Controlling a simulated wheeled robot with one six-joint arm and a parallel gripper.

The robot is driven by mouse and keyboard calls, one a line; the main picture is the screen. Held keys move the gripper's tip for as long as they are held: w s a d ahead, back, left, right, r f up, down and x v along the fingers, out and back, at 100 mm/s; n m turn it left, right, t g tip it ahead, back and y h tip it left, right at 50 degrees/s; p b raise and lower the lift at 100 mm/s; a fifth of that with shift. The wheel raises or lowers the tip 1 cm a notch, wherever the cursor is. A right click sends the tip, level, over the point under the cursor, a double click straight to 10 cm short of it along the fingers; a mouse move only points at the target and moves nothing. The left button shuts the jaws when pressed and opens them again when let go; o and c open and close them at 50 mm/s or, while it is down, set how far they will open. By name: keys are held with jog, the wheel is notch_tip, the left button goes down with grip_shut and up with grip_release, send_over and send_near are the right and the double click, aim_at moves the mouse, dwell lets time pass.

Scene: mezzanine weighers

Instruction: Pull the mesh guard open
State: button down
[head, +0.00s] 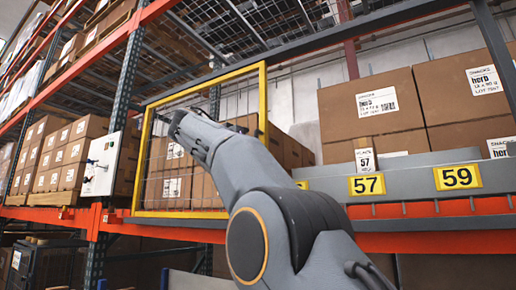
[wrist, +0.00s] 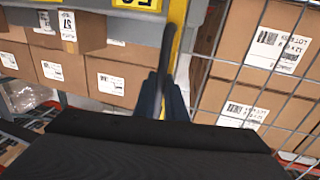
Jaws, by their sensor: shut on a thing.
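The mesh guard (head: 262,95) is a yellow-framed panel of wire mesh in front of boxes on the left rack bay. In the wrist view its yellow frame (wrist: 177,40) runs upright through the middle, with the mesh to the right. A dark handle bar (wrist: 169,48) stands along that frame. My gripper (wrist: 162,98) is shut on the handle, with a dark finger on each side. In the head view my gripper (head: 178,122) is at the guard's left part, partly hidden by my wrist. I cannot tell how far the guard stands from its frame opening.
A pale control box (head: 101,165) is fixed to the rack upright left of the guard. Large cartons (head: 370,105) stand on the right behind a grey ledge with yellow 57 and 59 plates (head: 367,185). An orange beam (head: 430,242) runs below.

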jog(key=shift+r, duration=0.1)
jog(key=c, duration=1.8)
grip_release()
jog(key=shift+w, duration=0.1)
jog(key=b+v, duration=0.2)
jog(key=v, duration=0.6)
